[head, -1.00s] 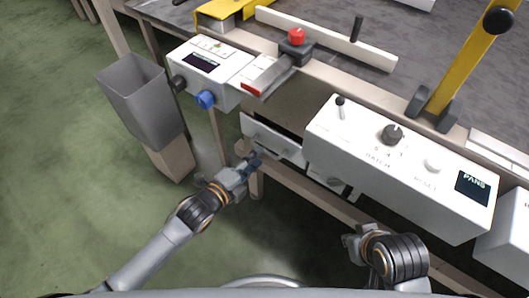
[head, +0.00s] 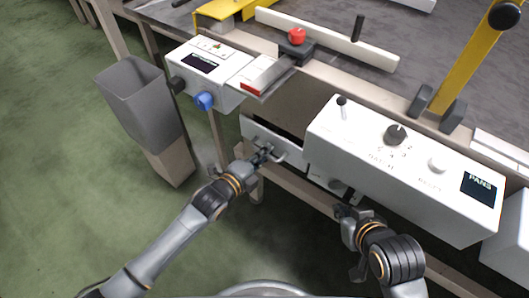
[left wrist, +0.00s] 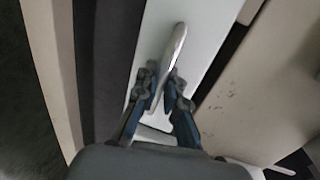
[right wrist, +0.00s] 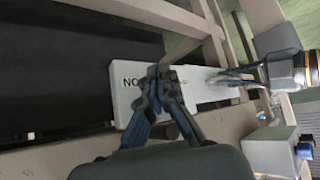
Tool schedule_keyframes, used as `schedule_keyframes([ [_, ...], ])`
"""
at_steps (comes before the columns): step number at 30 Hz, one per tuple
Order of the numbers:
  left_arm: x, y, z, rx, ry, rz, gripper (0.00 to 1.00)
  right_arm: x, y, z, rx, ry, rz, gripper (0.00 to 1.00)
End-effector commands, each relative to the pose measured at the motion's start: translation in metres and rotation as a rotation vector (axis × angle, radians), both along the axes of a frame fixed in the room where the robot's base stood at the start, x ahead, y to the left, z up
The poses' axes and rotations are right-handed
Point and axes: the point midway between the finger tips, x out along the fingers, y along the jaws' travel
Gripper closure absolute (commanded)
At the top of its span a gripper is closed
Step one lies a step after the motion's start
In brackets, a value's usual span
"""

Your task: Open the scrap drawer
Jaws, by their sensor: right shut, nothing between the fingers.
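The drawer has a white front (head: 252,130) under the table, between the two control boxes. Its pale bar handle shows in the left wrist view (left wrist: 178,42), on the white front (left wrist: 205,45). My left gripper (head: 272,153) is at the drawer front. Its fingers (left wrist: 160,74) stand apart on either side of the handle bar; contact is hard to tell. My right gripper (head: 345,211) is shut and empty, below the right control box; it also shows in the right wrist view (right wrist: 160,75).
A white control box (head: 400,165) with knobs overhangs on the right. A smaller box (head: 205,68) with a blue knob and a grey bin (head: 145,105) stand to the left. A white panel lettered "NO" (right wrist: 122,100) shows beside my right gripper. Green floor is free in front.

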Motion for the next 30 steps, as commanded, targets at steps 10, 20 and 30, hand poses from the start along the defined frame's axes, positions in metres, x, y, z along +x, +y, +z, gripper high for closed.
schedule_keyframes([
  [10, -0.001, 0.001, 0.0, 0.001, 0.001, 0.0, 1.0, -0.001, 0.0, 0.0, -0.001, 0.004, 0.0, 1.0],
  [20, -0.019, 0.014, 0.002, 0.002, 0.003, 0.0, 1.0, -0.055, -0.019, -0.021, -0.06, 0.282, -0.023, 1.0],
  [30, -0.061, 0.044, 0.003, 0.003, 0.004, 0.0, 1.0, -0.088, -0.028, -0.007, -0.091, 0.436, -0.035, 1.0],
])
